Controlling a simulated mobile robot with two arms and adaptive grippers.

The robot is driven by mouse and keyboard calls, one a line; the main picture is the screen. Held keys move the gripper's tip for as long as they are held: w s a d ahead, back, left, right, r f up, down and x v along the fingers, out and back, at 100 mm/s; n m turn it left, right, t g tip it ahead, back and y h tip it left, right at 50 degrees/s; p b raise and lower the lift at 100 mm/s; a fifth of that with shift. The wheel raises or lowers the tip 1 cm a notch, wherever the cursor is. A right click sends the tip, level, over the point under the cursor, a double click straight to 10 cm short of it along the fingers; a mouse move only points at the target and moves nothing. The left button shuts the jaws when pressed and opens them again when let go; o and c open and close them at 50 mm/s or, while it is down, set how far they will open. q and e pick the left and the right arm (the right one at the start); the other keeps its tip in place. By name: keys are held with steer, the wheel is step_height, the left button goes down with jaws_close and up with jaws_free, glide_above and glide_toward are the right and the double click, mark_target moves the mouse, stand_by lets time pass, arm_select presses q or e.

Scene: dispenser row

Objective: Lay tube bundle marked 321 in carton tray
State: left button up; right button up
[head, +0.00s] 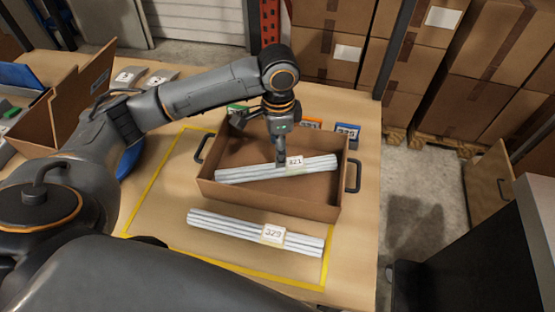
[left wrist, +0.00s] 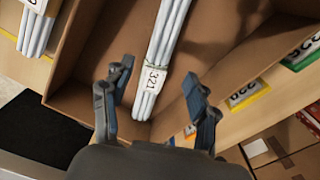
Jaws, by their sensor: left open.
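The bundle of pale tubes with a tag reading 321 (head: 245,173) lies slantwise across the inside of the brown carton tray (head: 268,199). The bundle also shows in the left wrist view (left wrist: 170,35), where its tag is near one end. My left gripper (head: 281,157) points down over the tray, close to the bundle's middle. In the left wrist view its two fingers (left wrist: 158,75) stand apart, with a gap on both sides of the bundle. Whether the bundle rests flat on the tray floor is hard to tell. My right gripper is not in view.
A second tube bundle, tagged 329 (head: 235,229), lies on the table in front of the tray, inside a yellow outline (head: 158,187). A blue label holder (head: 347,131) and an orange one stand behind the tray. The tray has dark side handles (head: 353,175).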

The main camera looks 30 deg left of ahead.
arm_select(q)
steer(key=shift+r, duration=2.1)
